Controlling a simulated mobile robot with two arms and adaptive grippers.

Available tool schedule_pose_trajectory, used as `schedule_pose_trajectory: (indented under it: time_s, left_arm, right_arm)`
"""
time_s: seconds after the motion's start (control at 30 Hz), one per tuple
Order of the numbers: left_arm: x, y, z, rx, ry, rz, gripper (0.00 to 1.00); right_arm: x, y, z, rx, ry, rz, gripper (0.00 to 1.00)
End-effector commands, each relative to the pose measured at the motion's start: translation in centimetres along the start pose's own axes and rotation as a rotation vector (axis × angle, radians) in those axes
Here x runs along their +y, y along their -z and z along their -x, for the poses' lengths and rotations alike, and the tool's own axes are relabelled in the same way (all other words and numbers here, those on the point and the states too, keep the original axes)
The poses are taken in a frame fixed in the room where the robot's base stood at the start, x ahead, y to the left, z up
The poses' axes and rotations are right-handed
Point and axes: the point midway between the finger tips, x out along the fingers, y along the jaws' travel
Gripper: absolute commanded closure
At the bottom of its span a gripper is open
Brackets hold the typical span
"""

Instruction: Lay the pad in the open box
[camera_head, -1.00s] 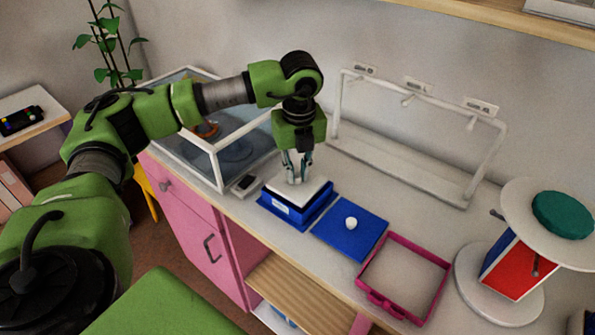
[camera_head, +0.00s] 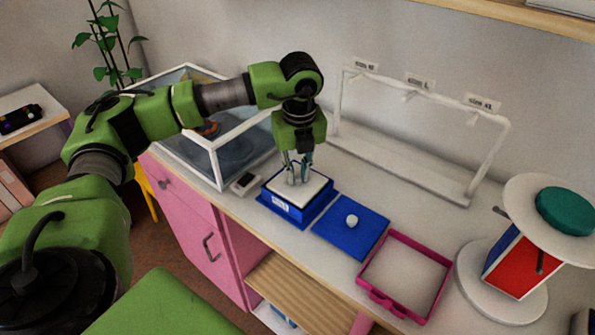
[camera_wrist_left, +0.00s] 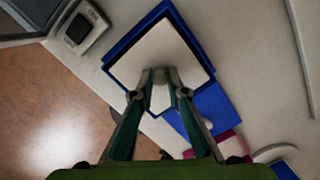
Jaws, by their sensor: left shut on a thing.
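The white square pad (camera_head: 314,187) lies level at the top of the open blue box (camera_head: 287,208). In the left wrist view the pad (camera_wrist_left: 152,52) covers most of the opening, and blue rim (camera_wrist_left: 121,44) shows along its edges. My left gripper (camera_head: 298,180) points down over the middle of the pad. It is shut on a small raised part of the pad, seen between the fingertips in the left wrist view (camera_wrist_left: 160,88). I cannot tell whether the pad rests on the box floor. My right gripper is out of view.
A blue lid (camera_head: 343,236) with a white knob lies right of the box. Beyond it is a pink-rimmed tray (camera_head: 405,277). A small device (camera_head: 244,184) and a glass case (camera_head: 216,160) stand left. A white rack (camera_head: 400,165) stands behind, and a round stand (camera_head: 515,265) at right.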

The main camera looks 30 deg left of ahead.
Motion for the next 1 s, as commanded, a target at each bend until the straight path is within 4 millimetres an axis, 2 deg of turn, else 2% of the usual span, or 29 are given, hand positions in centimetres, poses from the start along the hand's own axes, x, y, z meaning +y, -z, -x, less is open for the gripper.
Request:
schedule_pose_trajectory:
  time_s: [0.7, 1.0]
  left_arm:
    - [0.0, 0.2, -1.9, 0.0, -0.001, 0.0, 0.98]
    - [0.0, 0.2, -2.1, 0.0, 0.0, 0.0, 0.98]
  right_arm:
    - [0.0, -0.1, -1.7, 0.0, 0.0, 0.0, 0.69]
    - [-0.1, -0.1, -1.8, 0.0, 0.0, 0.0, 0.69]
